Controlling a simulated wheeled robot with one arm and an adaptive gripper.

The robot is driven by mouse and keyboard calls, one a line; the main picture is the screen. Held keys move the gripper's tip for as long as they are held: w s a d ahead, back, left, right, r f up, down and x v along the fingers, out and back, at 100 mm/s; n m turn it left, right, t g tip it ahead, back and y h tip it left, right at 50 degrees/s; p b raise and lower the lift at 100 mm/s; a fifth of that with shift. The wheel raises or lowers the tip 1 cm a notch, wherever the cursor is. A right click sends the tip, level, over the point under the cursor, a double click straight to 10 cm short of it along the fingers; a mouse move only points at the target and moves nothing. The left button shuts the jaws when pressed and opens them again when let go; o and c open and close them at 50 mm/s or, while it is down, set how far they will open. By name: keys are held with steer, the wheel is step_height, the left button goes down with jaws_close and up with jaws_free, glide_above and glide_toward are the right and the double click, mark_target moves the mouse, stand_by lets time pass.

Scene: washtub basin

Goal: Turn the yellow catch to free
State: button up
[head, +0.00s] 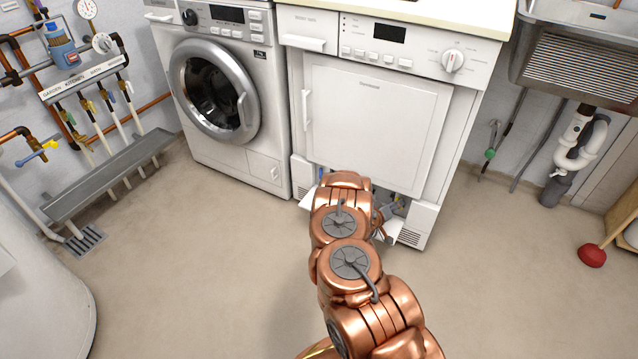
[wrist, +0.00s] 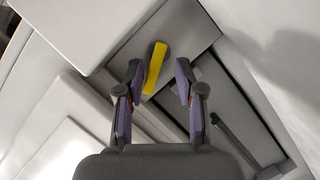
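The yellow catch (wrist: 155,68) shows in the wrist view as a slim bar on a grey panel, tilted slightly from upright. My gripper (wrist: 160,85) is open in the wrist view, with one purple-padded finger on each side. The catch lies between the fingertips and a little beyond them, closer to the left finger. I cannot tell whether that finger touches it. In the head view my copper arm reaches down to the low opening under the white machine (head: 375,125) and hides the catch and most of the gripper.
A front-loading washer (head: 215,90) stands to the left of the white machine. In the wrist view, pale panels are close on both sides, and a dark grey bar (wrist: 235,140) lies at lower right. Open floor (head: 200,240) surrounds my arm. A plunger (head: 592,255) stands far right.

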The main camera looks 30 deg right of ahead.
steer(key=n+b, duration=0.1)
steer(key=b, duration=0.1)
steer(key=f+n+h+b, duration=0.1)
steer(key=b, duration=0.1)
steer(key=shift+w+a+f+n+h, duration=0.2)
steer(key=shift+n+h, duration=0.1)
steer(key=shift+n, duration=0.1)
steer(key=n+b, duration=0.2)
steer(key=n+h+b, duration=0.1)
steer(key=b, duration=0.1)
steer(key=shift+f+n+g+h+b, duration=0.3)
steer(key=shift+f+n, duration=0.05)
steer(key=shift+n, duration=0.05)
steer(key=p+v, duration=0.1)
steer(key=v, duration=0.1)
steer(key=p+v, duration=0.1)
steer(key=v, duration=0.2)
steer(key=p+v, duration=0.1)
steer(key=v, duration=0.2)
steer(key=shift+w+r+p, duration=0.1)
steer(key=shift+r+p, duration=0.2)
steer(key=shift+r, duration=0.1)
steer(key=w+a+r+m+t+y+p, duration=0.1)
steer(key=w+a+r+t+y+p, duration=0.3)
steer(key=w+a+r+y+p, duration=0.5)
steer(key=shift+w+a+r+m, duration=0.3)
steer(key=shift+w+a+r, duration=1.95)
steer(key=shift+w+a, duration=0.9)
steer(key=shift+s+a, duration=0.25)
